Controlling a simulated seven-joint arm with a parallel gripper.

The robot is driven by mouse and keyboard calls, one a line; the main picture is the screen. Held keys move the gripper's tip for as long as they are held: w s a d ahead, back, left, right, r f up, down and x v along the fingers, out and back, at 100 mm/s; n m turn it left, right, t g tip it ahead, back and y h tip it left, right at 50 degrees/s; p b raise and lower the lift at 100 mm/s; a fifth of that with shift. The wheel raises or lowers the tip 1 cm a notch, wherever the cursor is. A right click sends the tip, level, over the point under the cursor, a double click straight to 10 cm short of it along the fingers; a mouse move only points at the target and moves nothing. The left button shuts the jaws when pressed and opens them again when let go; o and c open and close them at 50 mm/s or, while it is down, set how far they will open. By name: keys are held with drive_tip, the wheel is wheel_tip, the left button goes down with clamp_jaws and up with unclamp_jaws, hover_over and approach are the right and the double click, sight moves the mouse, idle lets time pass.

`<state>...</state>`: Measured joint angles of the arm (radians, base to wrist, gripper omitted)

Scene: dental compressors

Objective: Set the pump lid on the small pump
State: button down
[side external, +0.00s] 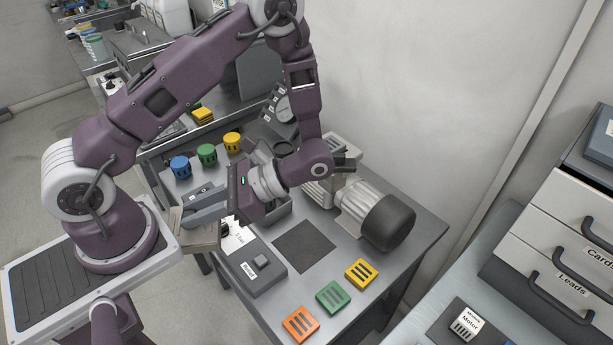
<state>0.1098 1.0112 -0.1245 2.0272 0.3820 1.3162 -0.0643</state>
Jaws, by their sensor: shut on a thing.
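My gripper (188,214) reaches left from the wrist, over the left edge of the grey workbench. It is shut on a pale beige-grey piece (203,236), which looks like the pump lid; the fingers cover part of it. The piece is held above the floor side of the bench edge, apart from the pumps. A pump with a ribbed pale motor body and black end cap (388,222) lies on the bench to the right of my gripper. My arm hides part of it. I cannot tell whether this is the small pump or another one.
Orange (300,324), green (332,297) and yellow (361,273) slotted pieces lie along the front edge. A dark square mat (304,252) is bare. A grey labelled box (256,270) sits beside it. Blue (180,167), green (207,154) and yellow (232,142) round caps stand behind.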

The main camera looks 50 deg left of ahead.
drive_tip(key=w+a+r+m+t+y, duration=0.3)
drive_tip(key=w+m+t, duration=0.5)
drive_tip(key=t, duration=0.1)
drive_tip(key=w+a+r+m+t+y, duration=0.2)
drive_tip(key=w+r+m+t+y, duration=0.1)
drive_tip(key=w+m+t, duration=0.5)
drive_tip(key=w+d+r+m+t+h, duration=0.8)
drive_tip(key=w+d+r+m+h, duration=0.15)
drive_tip(key=w+d, duration=0.2)
drive_tip(key=a+m, duration=0.1)
drive_tip(key=a, duration=0.5)
drive_tip(key=d+r+y, duration=0.2)
drive_tip(key=d+r, duration=0.3)
drive_tip(key=r, duration=0.1)
drive_tip(key=s+d+f+n+g+y, duration=0.1)
drive_tip(key=s+d+n+g+y, duration=0.4)
drive_tip(key=s+d, duration=1.2)
drive_tip(key=t, duration=0.1)
hover_over(313, 237)
drive_tip(key=shift+n+h, duration=0.25)
drive_tip(key=shift+h, duration=0.2)
drive_tip(key=shift+s+f, duration=0.1)
drive_tip(key=shift+f, duration=16.95)
